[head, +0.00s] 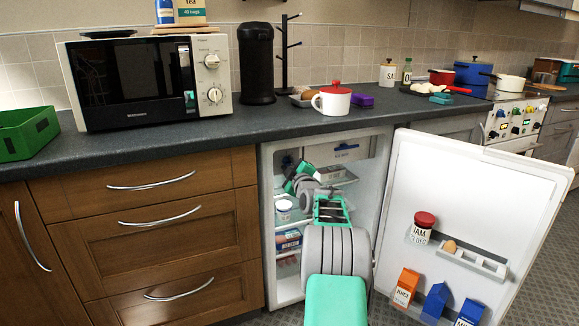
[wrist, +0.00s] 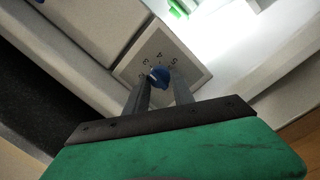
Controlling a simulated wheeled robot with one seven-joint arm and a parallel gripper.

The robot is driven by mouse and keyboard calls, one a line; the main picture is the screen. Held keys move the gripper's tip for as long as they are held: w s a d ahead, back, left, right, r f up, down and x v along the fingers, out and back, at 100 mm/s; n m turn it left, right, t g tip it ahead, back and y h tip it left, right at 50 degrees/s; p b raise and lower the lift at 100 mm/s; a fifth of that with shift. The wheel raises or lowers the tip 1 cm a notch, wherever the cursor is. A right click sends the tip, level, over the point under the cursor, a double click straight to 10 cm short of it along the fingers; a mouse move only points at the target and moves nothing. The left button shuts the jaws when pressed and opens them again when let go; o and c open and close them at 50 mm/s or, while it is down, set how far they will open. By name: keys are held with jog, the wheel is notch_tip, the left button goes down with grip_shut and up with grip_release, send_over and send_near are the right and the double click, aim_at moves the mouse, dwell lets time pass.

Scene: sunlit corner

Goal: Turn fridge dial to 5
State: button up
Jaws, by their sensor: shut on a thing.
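The fridge dial (wrist: 160,76) is a small blue knob on a grey panel (wrist: 187,50) marked with numbers, of which 3, 4 and 5 can be made out in the wrist view. My gripper (wrist: 161,86) is shut on the dial, a grey finger on each side. The knob's pointer is too small to read clearly. In the head view the fridge (head: 268,215) stands open under the counter, and my arm reaches into its upper left part, where my gripper (head: 290,180) is. The dial is hidden there.
A white tub (head: 284,209) stands on a shelf below my gripper. Wooden drawers (head: 150,220) are to the left.

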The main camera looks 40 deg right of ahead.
grip_shut()
jog(key=shift+m, duration=0.4)
jog(key=m, duration=0.3)
jog(key=shift+r+p, duration=0.1)
jog(key=shift+p, duration=0.3)
jog(key=m+y+p, duration=0.1)
jog(key=m, duration=0.3)
jog(key=shift+d+r+m+g, duration=0.1)
jog(key=shift+d+m+g, duration=0.05)
jog(key=shift+m+g, duration=0.25)
jog(key=m+p, duration=0.2)
jog(key=m, duration=0.2)
jog(key=shift+s+y, duration=0.1)
jog(key=shift+y, duration=0.2)
jog(key=shift+d+m+y+p, duration=0.1)
jog(key=shift+m+y+p, duration=0.3)
jog(key=shift+m+p, duration=1.15)
jog(key=shift+m+b, duration=0.4)
jog(key=shift+m, duration=0.15)
